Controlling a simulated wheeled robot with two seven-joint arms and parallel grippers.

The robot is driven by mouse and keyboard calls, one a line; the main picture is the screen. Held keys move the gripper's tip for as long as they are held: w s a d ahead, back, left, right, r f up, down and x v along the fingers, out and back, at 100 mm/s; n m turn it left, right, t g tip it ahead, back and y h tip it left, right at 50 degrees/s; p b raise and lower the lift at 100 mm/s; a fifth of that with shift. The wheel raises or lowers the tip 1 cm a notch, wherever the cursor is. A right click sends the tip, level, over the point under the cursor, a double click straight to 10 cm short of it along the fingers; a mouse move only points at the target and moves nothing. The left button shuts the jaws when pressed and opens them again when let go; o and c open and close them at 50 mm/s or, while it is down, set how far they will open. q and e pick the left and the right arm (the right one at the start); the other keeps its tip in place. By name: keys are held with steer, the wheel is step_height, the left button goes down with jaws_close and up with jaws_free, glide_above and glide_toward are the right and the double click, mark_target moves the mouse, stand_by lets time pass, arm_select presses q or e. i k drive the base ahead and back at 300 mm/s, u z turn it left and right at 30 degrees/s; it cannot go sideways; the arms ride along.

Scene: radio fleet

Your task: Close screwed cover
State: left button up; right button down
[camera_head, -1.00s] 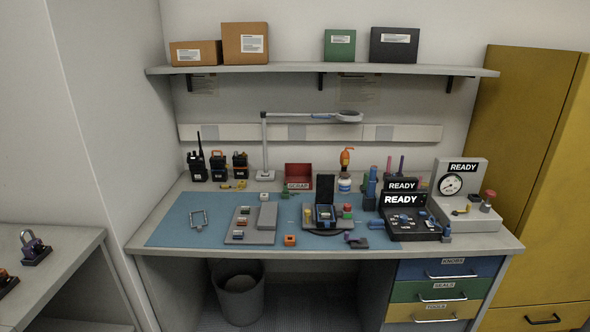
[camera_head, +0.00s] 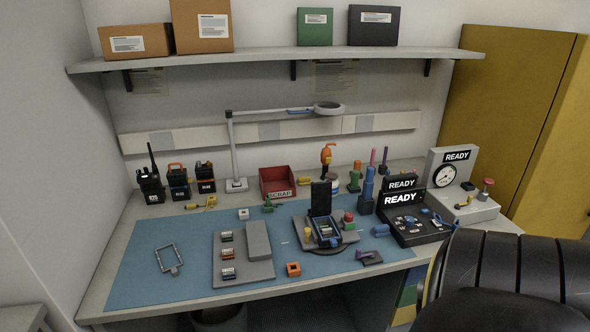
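A blue and dark device (camera_head: 327,232) lies in a grey fixture (camera_head: 347,243) on a round dark base on the blue mat. A black panel (camera_head: 321,198) stands upright at the device's back edge, like an open cover. No screws can be made out at this size. A yellow knob-like part (camera_head: 308,232) is to the left of the device, and a red and green part (camera_head: 348,222) is to the right. Neither of my grippers is in view. A large black curved shape fills the lower right, probably a link of my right arm.
A red scrap bin (camera_head: 277,182) and a lamp (camera_head: 236,184) stand behind. Dark READY testers (camera_head: 412,231) stand to the right.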

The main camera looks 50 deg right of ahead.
mark_target(321, 192)
steer(key=z, duration=0.55)
steer(key=i, duration=0.8)
steer(key=z, duration=0.8)
